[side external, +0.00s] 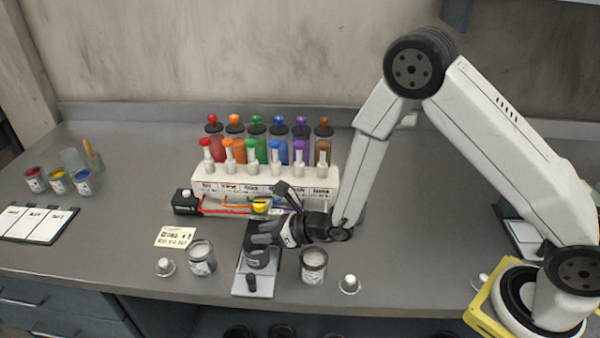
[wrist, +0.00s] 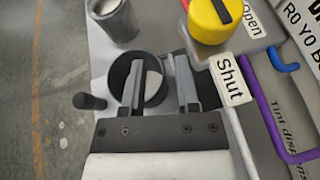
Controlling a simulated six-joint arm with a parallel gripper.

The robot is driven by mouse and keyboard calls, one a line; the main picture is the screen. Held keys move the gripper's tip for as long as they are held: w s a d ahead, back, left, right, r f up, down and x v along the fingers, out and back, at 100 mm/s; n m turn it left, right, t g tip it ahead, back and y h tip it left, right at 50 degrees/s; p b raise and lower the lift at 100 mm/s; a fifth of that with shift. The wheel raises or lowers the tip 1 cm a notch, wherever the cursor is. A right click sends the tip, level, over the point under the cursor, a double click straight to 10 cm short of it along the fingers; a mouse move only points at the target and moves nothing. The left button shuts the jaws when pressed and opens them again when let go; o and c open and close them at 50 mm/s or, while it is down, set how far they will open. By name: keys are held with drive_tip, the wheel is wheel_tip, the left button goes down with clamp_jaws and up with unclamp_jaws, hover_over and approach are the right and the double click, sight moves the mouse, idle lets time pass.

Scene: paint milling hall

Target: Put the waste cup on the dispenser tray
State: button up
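Two grey cups with pale labels stand on the bench: a left cup (side external: 201,258) and a right cup (side external: 313,266). I cannot read which is the waste cup. A light tray (side external: 242,287) with a black knob (side external: 252,282) lies between them, before the tint dispenser (side external: 262,184).
A yellow knob (wrist: 212,22) with Open and Shut labels is close to my right finger. Coloured bottles stand on the dispenser. Small white-topped items (side external: 349,284) lie near the bench front. Paint pots (side external: 58,181) stand at far left.

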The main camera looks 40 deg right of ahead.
drive_tip(key=v, duration=1.1)
drive_tip(key=shift+s+d+r, duration=0.15)
drive_tip(key=shift+s+r, duration=0.05)
drive_tip(key=shift+s, duration=0.2)
idle(0.3)
drive_tip(key=s+a+r+n+g, duration=0.1)
drive_tip(key=s+r+n+g, duration=0.1)
drive_tip(key=s+n+g, duration=1.15)
drive_tip(key=w+d+r+n+t+h, duration=0.1)
drive_tip(key=d+n+t+h, duration=0.1)
drive_tip(key=d+n, duration=0.4)
drive_tip(key=w+d+r+n+t+h, duration=0.2)
drive_tip(key=d+n+h, duration=0.3)
drive_tip(key=n, duration=0.5)
drive_tip(key=shift+w+d+r+t+h, duration=0.2)
drive_tip(key=shift+w+d+t+h, duration=0.1)
drive_tip(key=shift+d+t, duration=0.35)
